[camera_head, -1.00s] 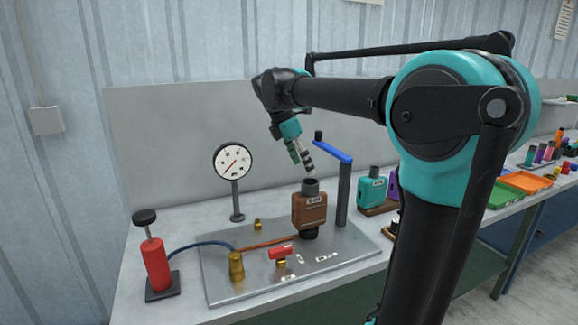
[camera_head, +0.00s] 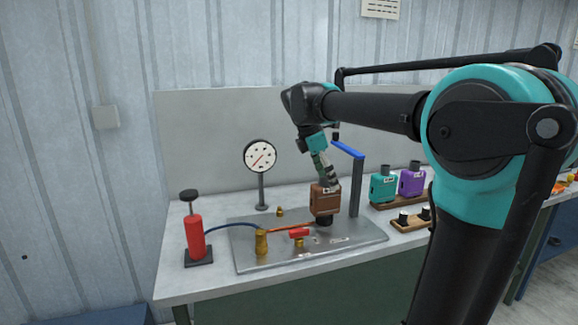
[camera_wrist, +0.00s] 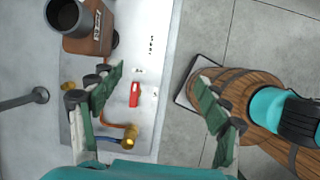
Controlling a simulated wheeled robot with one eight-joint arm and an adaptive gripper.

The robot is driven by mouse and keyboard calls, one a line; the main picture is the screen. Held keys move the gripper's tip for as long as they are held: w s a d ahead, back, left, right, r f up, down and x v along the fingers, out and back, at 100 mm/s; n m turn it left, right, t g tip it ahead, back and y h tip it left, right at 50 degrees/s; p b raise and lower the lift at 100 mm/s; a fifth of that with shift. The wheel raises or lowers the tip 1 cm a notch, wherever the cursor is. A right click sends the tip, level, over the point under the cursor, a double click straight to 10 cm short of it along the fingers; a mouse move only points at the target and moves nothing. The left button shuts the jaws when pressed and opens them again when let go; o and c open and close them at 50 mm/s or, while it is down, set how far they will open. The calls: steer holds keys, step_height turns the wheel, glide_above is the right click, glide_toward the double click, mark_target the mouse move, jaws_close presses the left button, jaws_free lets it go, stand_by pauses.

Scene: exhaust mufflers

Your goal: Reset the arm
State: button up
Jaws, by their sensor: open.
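My gripper (camera_head: 328,176) hangs from the arm over the metal test plate (camera_head: 250,257), in front of or over the top of the brown muffler (camera_head: 325,199). In the wrist view my gripper (camera_wrist: 160,82) has its green fingers spread wide, with nothing held between them. The brown muffler (camera_wrist: 88,28) shows there at the top left, outside the fingers, with its dark round pipe mouth facing the camera. In the head view it stands upright on the plate, its top partly hidden by the gripper.
A blue-topped post (camera_head: 356,180) stands right of the muffler. A gauge (camera_head: 261,157) stands behind and a red pump (camera_head: 194,236) at left. A red valve handle (camera_head: 298,233) and brass fitting (camera_head: 261,242) are on the plate. Teal (camera_head: 383,186) and purple (camera_head: 412,180) mufflers stand at right.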

steer(key=s+d+f+m+t+y, duration=0.1)
steer(key=s+d+f+m, duration=0.1)
steer(key=s+f+m, duration=0.4)
steer(key=s+d+f+m+t+y, duration=0.1)
steer(key=s+d+f+m, duration=0.2)
steer(key=s+f+m, duration=0.4)
steer(key=s+d+f+m+y, duration=0.2)
steer(key=s+f+m, duration=0.5)
steer(key=f, duration=0.9)
steer(key=shift+d+f+m+t, duration=0.4)
steer(key=shift+d+m, duration=0.05)
steer(key=shift+m, duration=0.05)
